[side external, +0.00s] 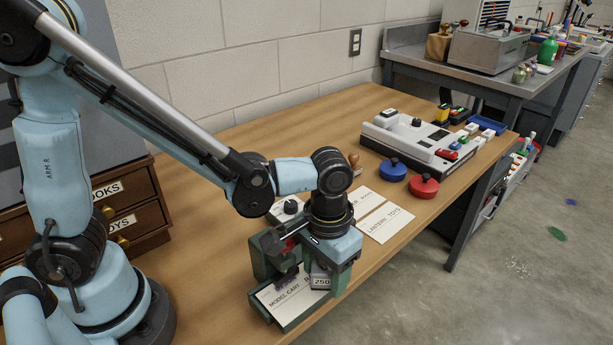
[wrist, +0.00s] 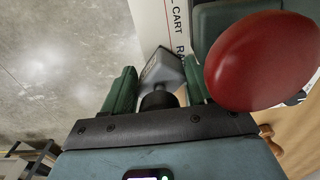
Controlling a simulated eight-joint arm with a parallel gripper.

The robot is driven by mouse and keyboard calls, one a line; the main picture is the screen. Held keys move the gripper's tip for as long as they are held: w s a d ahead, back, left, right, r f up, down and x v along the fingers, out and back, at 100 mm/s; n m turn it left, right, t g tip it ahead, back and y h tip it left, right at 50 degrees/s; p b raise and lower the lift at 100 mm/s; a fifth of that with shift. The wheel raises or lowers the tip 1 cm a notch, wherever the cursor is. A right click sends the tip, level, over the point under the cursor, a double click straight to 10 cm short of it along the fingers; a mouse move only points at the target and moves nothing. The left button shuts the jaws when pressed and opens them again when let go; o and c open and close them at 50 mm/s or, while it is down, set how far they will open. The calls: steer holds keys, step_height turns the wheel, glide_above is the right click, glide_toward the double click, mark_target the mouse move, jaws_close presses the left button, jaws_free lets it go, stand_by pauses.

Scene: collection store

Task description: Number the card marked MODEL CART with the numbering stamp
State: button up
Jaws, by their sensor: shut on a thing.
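My gripper (side external: 327,262) points down at the front of the table. In the wrist view its two green fingers (wrist: 160,92) are shut on the dark neck of the numbering stamp (wrist: 163,70). The stamp's grey body, with a label reading 250 (side external: 321,281), shows below the gripper in the side view. The card marked MODEL CART (side external: 283,300) lies in a dark green holder (side external: 292,324), partly hidden by the gripper and stamp. The stamp is over or beside the card's right end; I cannot tell whether it touches. Part of the card's lettering shows in the wrist view (wrist: 170,15).
A red knob (wrist: 262,60) is close by the gripper. Cards, one marked LANTERN TOYS (side external: 386,223), lie to the right. Behind them are a blue tin (side external: 391,172), a red tin (side external: 423,187) and a white unit (side external: 410,140). The table's front edge is near.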

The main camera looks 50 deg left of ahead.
steer(key=shift+r, duration=3.5)
steer(key=shift+a, duration=0.1)
steer(key=w+a+r, duration=0.2)
steer(key=a+r, duration=0.1)
steer(key=a, duration=0.4)
steer(key=w+a+r, duration=0.1)
steer(key=a+r, duration=0.3)
steer(key=a, duration=0.4)
steer(key=shift+w+r, duration=0.3)
steer(key=shift+w, duration=0.1)
